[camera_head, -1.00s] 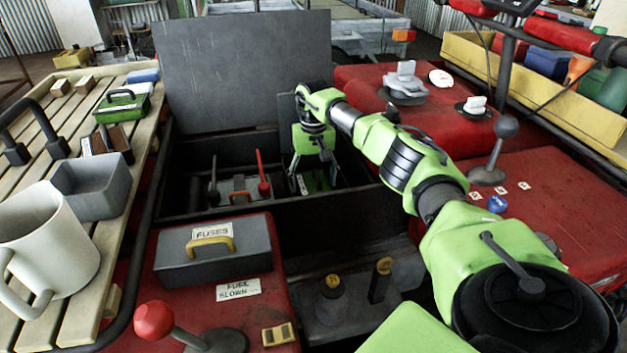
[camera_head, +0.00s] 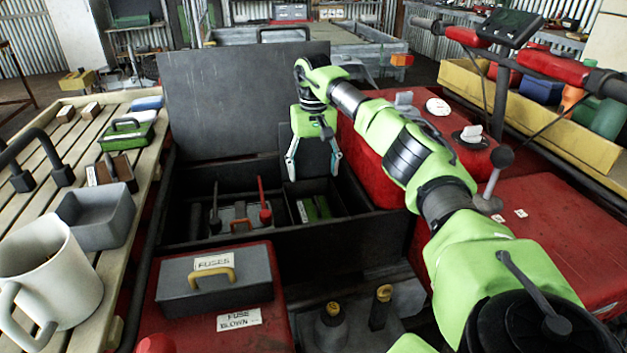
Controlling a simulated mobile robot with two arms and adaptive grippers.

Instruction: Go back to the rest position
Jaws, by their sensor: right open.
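My right gripper (camera_head: 313,160) is open and empty. It points down in front of the raised dark lid (camera_head: 240,110), above the right part of the open black box (camera_head: 350,240). A green item (camera_head: 317,208) lies in the box's right compartment below the gripper, apart from it. My right arm reaches in from the lower right, over the red bodywork. My left gripper does not show.
A grey fuse box (camera_head: 215,285) with a yellow handle stands in front. A slatted rack (camera_head: 60,190) at left carries a mug (camera_head: 45,275), a grey bin (camera_head: 95,217) and a green box (camera_head: 127,135). Handlebars (camera_head: 505,60) and a yellow tray (camera_head: 560,130) are at right.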

